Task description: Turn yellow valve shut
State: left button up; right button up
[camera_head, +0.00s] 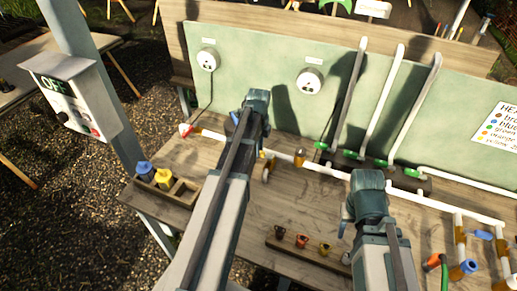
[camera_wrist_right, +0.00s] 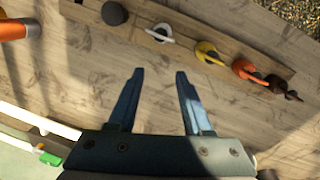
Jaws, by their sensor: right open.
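The yellow valve (camera_head: 324,248) sits in a row of coloured valves on a wooden strip (camera_head: 268,241) at the front of the bench. In the right wrist view the yellow valve (camera_wrist_right: 207,52) lies ahead of and to the right of my fingertips, its lever slanting along the strip.
Orange (camera_wrist_right: 245,68), brown (camera_wrist_right: 278,84) and white (camera_wrist_right: 160,34) valves stand close beside the yellow one. White pipes (camera_head: 330,171) cross the bench behind. A wooden box (camera_head: 180,196) holds blue and yellow pieces at left. A control box reading OFF (camera_head: 72,95) is far left.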

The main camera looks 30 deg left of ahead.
pick_arm(q)
jog(key=shift+o, duration=1.2)
jog(key=shift+r, duration=0.15)
notch_tip(320, 180, up, 14)
jog(key=p, duration=1.3)
jog(key=shift+f+p, duration=0.2)
jog(key=shift+p, duration=0.2)
jog(key=s+d+f+n+b, duration=0.4)
jog(key=s+d, duration=0.2)
jog(key=d, duration=0.2)
jog(key=s+d+f+n+b, duration=0.4)
jog(key=s+d+n, duration=0.1)
jog(key=d, duration=0.4)
jog(key=s+d+f+n+y+b, duration=0.1)
jog(key=s+d+f+n+b, duration=0.3)
jog(key=s+d, duration=0.3)
jog(key=shift+d+n, duration=0.4)
jog(key=shift+d, duration=0.75)
